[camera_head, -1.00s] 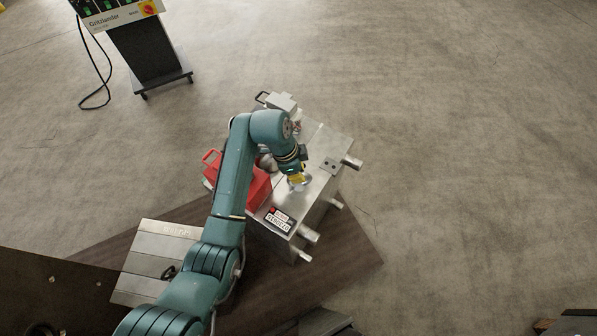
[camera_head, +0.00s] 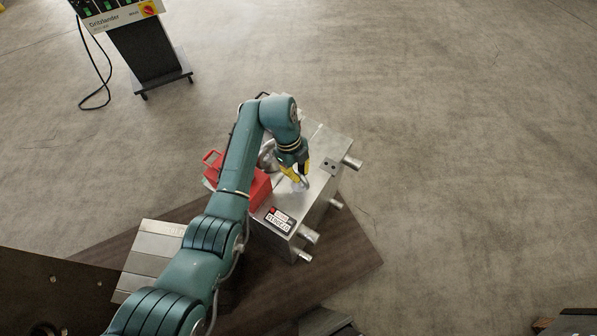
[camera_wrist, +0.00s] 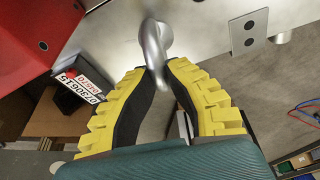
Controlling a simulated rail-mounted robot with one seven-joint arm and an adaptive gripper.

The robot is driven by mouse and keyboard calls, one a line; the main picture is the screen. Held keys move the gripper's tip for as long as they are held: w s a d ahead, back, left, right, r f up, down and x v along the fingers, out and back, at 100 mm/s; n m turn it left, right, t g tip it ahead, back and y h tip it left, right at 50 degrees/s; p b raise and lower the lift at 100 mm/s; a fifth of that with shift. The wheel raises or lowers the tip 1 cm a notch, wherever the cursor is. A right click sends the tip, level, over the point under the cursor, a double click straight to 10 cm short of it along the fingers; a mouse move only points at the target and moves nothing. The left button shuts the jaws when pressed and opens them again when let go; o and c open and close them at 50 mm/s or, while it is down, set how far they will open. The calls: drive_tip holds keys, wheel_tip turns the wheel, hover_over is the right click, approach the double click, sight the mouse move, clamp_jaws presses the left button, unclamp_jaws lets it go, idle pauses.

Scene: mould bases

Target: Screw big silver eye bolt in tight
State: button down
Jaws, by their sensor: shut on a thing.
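The big silver eye bolt (camera_wrist: 154,38) shows its curved ring at the top middle of the wrist view. It stands at the top face of the steel mould base (camera_head: 322,150). In the head view the bolt (camera_head: 299,187) is small and partly covered by my fingers. My gripper (camera_wrist: 161,70) has yellow and black fingers, shut on the near side of the ring. In the head view my gripper (camera_head: 302,181) reaches down to the bolt at a tilt. The bolt's thread and its seat are hidden, so I cannot tell how deep it sits.
A red box (camera_head: 259,190) stands close on the left of the mould base. Silver pins (camera_head: 352,162) stick out on the right.

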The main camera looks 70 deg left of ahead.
drive_tip(key=m, duration=0.3)
drive_tip(key=m+g, duration=0.1)
drive_tip(key=m, duration=0.1)
drive_tip(key=shift+f+h, duration=0.3)
drive_tip(key=m+g, duration=0.1)
drive_tip(key=m, duration=0.2)
drive_tip(key=shift+d+m, duration=0.1)
drive_tip(key=shift+m, duration=0.2)
drive_tip(key=c, duration=1.1)
unclamp_jaws()
drive_tip(key=shift+o, duration=0.2)
drive_tip(key=shift+w+r, duration=0.1)
wheel_tip(320, 180, up, 6)
drive_tip(key=p, duration=0.5)
drive_tip(key=shift+f, duration=0.25)
drive_tip(key=shift+o, duration=0.2)
drive_tip(key=shift+f, duration=0.15)
